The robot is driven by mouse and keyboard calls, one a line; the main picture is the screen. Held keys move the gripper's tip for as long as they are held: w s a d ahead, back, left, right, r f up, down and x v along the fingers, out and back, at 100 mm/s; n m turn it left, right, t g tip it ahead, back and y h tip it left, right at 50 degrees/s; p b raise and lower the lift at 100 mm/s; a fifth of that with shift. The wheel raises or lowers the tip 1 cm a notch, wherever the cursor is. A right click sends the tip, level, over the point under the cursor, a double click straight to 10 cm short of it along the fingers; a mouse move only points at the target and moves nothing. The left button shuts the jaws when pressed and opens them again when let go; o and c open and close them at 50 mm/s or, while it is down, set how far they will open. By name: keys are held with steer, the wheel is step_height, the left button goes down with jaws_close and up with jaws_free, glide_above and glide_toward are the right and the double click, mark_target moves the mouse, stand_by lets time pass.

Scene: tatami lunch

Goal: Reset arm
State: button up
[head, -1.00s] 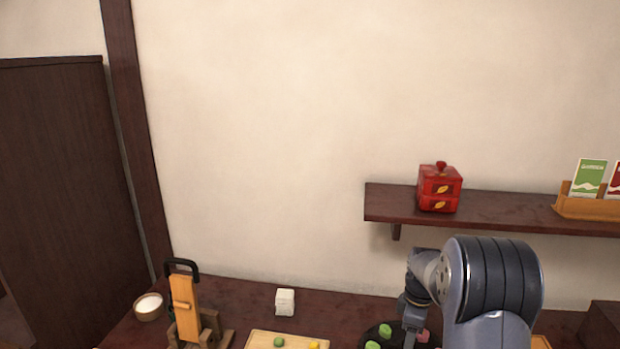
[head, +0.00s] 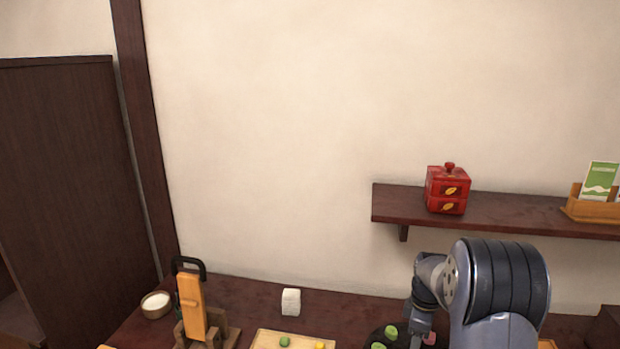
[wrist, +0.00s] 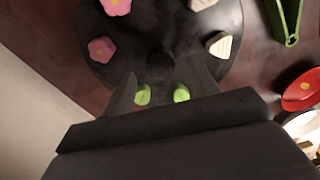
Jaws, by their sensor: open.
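My arm stands at the lower right of the head view, bent over a dark round plate (head: 375,337). My gripper (wrist: 162,80) shows in the wrist view, with its two fingers apart and nothing between them. It is over the dark round plate, which also shows in the wrist view (wrist: 160,20). Two green pieces (wrist: 143,95) (wrist: 181,93) lie near the fingers. Pink flower-shaped pieces (wrist: 102,50) and pale wedge-shaped pieces (wrist: 219,45) lie further round the plate. The fingertips are outside the head view or hidden.
A wooden board (head: 265,337) with small pieces, a white cube (head: 291,302), a wooden stand (head: 192,305) and a bowl (head: 156,305) stand on the dark table. A wall shelf (head: 400,208) holds a red box (head: 447,190). A red dish (wrist: 302,90) lies right of the plate.

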step_height(320, 180, up, 8)
step_height(320, 180, down, 10)
steer(key=shift+f, duration=0.25)
steer(key=m+p, duration=0.1)
steer(key=m, duration=0.5)
steer(key=m+p, duration=0.1)
steer(key=m, duration=0.5)
steer(key=shift+p, duration=0.35)
steer(key=shift+m, duration=0.3)
steer(key=shift+s+a, duration=0.1)
